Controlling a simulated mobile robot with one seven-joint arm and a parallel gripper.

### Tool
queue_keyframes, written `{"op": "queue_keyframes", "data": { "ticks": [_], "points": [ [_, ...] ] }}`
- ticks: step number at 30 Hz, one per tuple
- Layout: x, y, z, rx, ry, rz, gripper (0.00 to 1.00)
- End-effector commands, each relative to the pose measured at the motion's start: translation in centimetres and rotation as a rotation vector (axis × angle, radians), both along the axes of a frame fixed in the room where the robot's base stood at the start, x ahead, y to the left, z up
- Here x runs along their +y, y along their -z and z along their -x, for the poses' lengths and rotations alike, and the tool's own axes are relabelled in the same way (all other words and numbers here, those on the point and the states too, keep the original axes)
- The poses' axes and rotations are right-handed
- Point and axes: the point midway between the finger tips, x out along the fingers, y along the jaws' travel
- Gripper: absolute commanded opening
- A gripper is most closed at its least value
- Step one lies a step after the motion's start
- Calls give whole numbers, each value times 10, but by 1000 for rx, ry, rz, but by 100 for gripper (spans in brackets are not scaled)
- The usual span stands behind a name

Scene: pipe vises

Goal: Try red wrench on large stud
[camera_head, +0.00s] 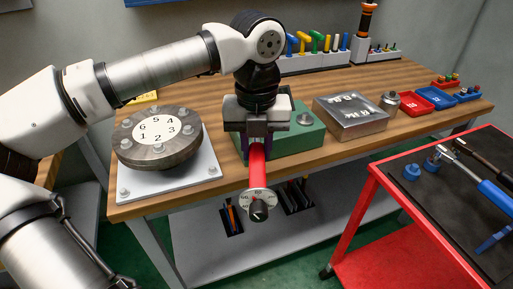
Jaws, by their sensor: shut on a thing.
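My gripper (257,143) is shut on the red wrench (257,162), in front of the green block and near the bench's front edge. The wrench's red shaft points toward the camera and ends in a round pale dial (252,201) with numbers and a dark tip. Its upper end is hidden in the gripper. A round dark flange (183,158) with a white numbered disc (156,131) and several bolts stands at the left on a pale plate (197,172). I cannot tell which fastener is the large stud. The wrench is apart from the flange.
A green block (303,139) with a round metal knob (304,118) stands behind my gripper. A metal block (350,117) and red and blue trays (413,105) lie to its right. A red cart (372,178) with tools stands at the right. The bench's front strip is clear.

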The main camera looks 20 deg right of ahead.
Motion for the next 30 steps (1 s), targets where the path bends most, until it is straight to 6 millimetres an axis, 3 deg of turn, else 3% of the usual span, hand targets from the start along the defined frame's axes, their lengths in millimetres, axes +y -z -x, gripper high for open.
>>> {"op": "queue_keyframes", "data": {
  "ticks": [15,30],
  "points": [
    [0,-31,0,-2,0,2,0],
    [1,-31,-1,-1,-7,1,0]
  ]
}}
